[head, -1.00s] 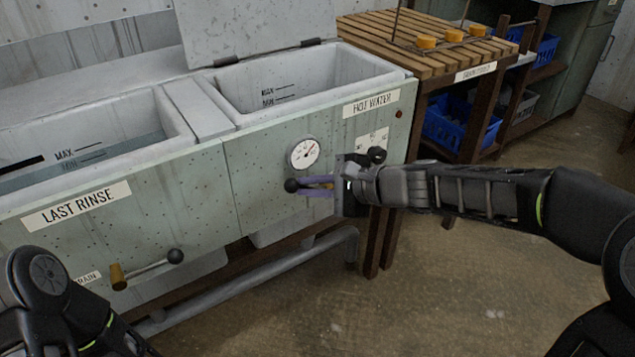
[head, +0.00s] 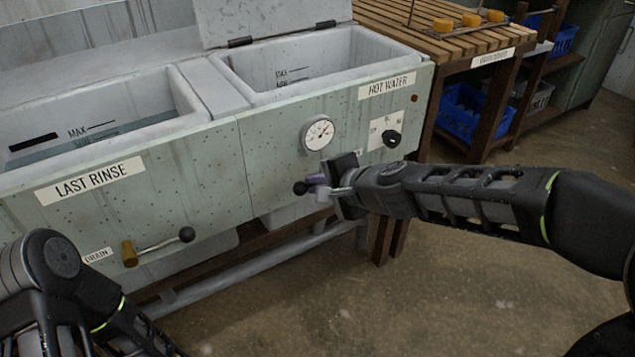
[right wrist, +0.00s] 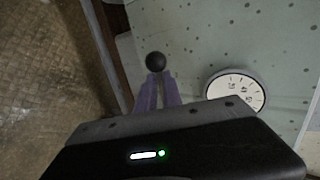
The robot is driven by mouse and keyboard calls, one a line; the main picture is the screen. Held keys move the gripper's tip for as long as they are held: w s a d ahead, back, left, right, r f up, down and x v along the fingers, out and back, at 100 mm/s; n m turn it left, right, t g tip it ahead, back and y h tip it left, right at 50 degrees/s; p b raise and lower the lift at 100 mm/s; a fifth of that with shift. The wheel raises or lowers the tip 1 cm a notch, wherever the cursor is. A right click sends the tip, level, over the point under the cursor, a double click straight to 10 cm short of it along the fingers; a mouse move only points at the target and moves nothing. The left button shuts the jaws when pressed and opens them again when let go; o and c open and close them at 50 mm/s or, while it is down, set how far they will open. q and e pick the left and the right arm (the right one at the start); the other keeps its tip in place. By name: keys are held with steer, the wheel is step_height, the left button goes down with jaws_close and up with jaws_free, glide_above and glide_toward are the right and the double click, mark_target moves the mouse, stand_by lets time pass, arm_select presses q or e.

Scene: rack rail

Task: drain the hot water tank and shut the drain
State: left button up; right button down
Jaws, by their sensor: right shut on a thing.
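My right gripper (head: 318,187) is in front of the tank's lower front panel, below the round gauge (head: 317,133). Its purple fingers are shut on the drain lever, whose black ball knob (head: 300,188) sticks out past the fingertips. The knob also shows in the right wrist view (right wrist: 156,61). The gripper hides most of the lever. My left gripper is out of view.
The LAST RINSE tank (head: 90,150) at left holds water and has its own drain lever (head: 158,246). A black dial knob (head: 392,139) sits right of the gauge. Pipes (head: 255,262) run below. A slatted wooden table (head: 432,35) stands at right. The floor in front is clear.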

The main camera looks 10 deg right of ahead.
steer(key=shift+s+a, duration=0.1)
steer(key=shift+a, duration=0.1)
steer(key=c, duration=1.5)
jaws_free()
steer(key=shift+s+d+r, duration=0.1)
steer(key=shift+d, duration=0.05)
steer(key=p+v, duration=0.3)
steer(key=v, duration=0.4)
steer(key=shift+s, duration=0.15)
